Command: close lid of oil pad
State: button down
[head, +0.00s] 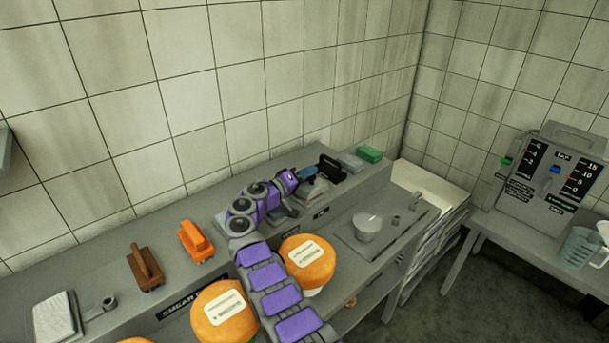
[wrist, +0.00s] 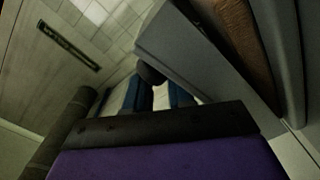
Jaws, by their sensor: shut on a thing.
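The oil pad (head: 313,191) is a small box with a pale top on the back shelf, near the wall. Its dark lid (head: 331,168) stands raised at the right side of my gripper. My gripper (head: 308,173) reaches over the box from the left, at the lid. In the wrist view, the blue-padded fingers of my gripper (wrist: 151,97) are on either side of a dark round knob (wrist: 151,73) next to the grey lid (wrist: 195,50). A brown, rough surface (wrist: 235,35) shows beside the lid. The head view is too small to show the grip closely.
A brown brush (head: 145,266), an orange brush (head: 195,241) and a green block (head: 369,154) sit on the shelf.

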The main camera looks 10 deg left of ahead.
jog(key=shift+w+d+r, duration=0.15)
jog(key=shift+d+r, duration=0.15)
jog(key=shift+d, duration=0.2)
jog(key=c, duration=1.3)
grip_release()
jog(key=o, duration=0.4)
jog(key=shift+d, duration=0.3)
jog(key=shift+o, duration=0.4)
jog(key=shift+s+a+f, duration=0.1)
jog(key=shift+s, duration=0.1)
jog(key=shift+s+a+f, duration=0.1)
jog(key=shift+s+a, duration=0.05)
jog(key=shift+a, duration=0.1)
